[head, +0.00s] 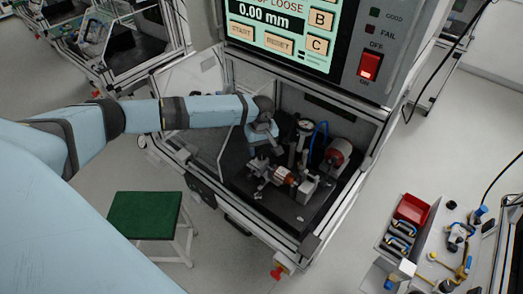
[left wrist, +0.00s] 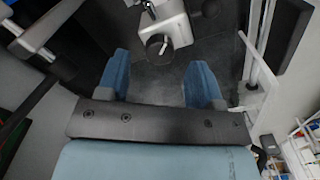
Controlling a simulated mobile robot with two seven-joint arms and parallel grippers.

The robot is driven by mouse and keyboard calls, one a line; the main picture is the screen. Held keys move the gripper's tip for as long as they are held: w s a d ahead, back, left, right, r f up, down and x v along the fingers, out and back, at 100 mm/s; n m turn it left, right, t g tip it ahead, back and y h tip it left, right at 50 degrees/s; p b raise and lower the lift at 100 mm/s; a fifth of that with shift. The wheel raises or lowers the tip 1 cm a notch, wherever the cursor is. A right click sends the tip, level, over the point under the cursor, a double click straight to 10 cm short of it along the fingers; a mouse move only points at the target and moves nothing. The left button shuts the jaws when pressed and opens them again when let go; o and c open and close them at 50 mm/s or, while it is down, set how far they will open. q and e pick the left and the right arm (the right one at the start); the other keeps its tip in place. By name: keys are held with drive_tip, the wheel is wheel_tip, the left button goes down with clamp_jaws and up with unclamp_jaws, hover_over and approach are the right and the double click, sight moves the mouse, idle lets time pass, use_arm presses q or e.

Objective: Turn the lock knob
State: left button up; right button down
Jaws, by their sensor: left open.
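My left arm reaches from the left into the open test cabinet in the head view, and my left gripper (head: 262,140) is above the fixture there. In the left wrist view my left gripper (left wrist: 161,66) is open, its two blue fingers wide apart with nothing between them. A dark round knob (left wrist: 157,46) on a light metal block shows just beyond the fingertips, roughly midway between them. I take it for the lock knob, but cannot be sure. In the head view a copper-red cylindrical part (head: 284,176) sits in the fixture. My right gripper is not in view.
A dial gauge (head: 304,126) and a red-ended cylinder (head: 339,151) stand close to the gripper inside the cabinet. The screen panel (head: 280,35) overhangs above. A green stool (head: 145,214) and a cart with a red bin (head: 411,208) stand outside.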

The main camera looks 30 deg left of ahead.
sight(261, 156)
use_arm(q)
drive_tip(key=shift+f, duration=1.3)
drive_tip(key=c, duration=0.9)
